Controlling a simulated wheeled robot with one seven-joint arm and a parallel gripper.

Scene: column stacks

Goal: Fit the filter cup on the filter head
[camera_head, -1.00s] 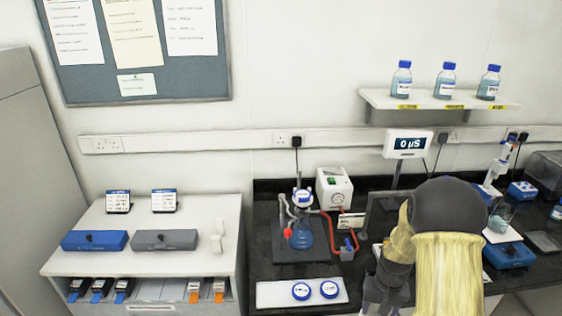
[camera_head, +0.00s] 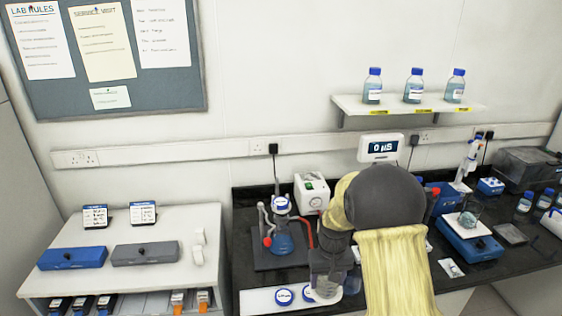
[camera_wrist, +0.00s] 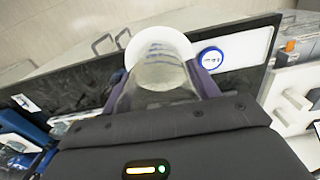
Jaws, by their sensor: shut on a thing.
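My gripper (camera_wrist: 165,80) is shut on a clear cup with a wide white rim, the filter cup (camera_wrist: 160,77). In the wrist view one dark purple finger is on each side of it. In the head view my gripper (camera_head: 325,272) is low over the right end of a white tray, left of my arm, and hides most of the cup. The filter head (camera_head: 282,206) appears as a white and blue round top on a flask of blue liquid (camera_head: 281,240). It stands behind and left of my gripper, apart from the cup.
A white pump box (camera_head: 311,192) and red tubing (camera_head: 302,230) are by the flask. A blue balance (camera_head: 470,240) stands right. A side table (camera_head: 60,285) is left.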

